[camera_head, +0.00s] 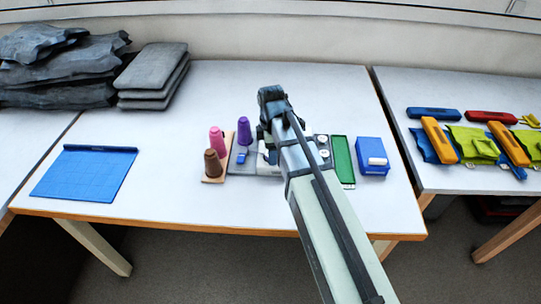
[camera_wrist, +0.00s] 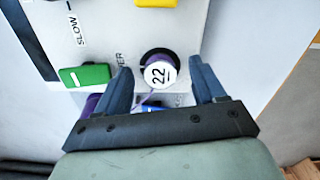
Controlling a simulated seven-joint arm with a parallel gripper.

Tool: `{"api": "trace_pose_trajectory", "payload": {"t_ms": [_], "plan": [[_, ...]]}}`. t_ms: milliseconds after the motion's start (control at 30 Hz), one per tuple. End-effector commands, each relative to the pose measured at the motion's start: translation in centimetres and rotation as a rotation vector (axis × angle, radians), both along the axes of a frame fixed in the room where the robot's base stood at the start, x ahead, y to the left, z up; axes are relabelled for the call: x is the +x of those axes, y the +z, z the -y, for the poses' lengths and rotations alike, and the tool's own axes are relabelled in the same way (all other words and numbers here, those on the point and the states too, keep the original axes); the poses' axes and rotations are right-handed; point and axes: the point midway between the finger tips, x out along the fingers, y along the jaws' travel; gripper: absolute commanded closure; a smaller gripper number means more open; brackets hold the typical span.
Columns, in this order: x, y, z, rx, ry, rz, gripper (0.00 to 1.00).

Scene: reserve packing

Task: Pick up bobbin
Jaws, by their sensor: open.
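The bobbin (camera_wrist: 158,74) has a white top marked "22" with purple thread around it. It stands in a dark round spot on a pale panel in the wrist view. My gripper (camera_wrist: 159,70) is open, with one finger on each side of the bobbin and a visible gap to each. I cannot tell how far the fingertips are above the panel. In the head view my gripper (camera_head: 264,137) is over the grey panel on the middle table, and my arm hides the bobbin.
A green strip (camera_head: 342,160) and a blue box (camera_head: 372,150) lie to the right. A blue mat (camera_head: 85,174) lies left.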

Motion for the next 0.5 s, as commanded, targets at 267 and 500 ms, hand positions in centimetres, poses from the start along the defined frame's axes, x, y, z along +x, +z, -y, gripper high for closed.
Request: {"api": "trace_pose_trajectory", "payload": {"t_ms": [267, 500], "plan": [[0.0, -0.38, -0.01, 0.0, 0.0, 0.001, 0.31], [0.01, -0.37, -0.01, 0.0, 0.0, 0.001, 0.53]]}}
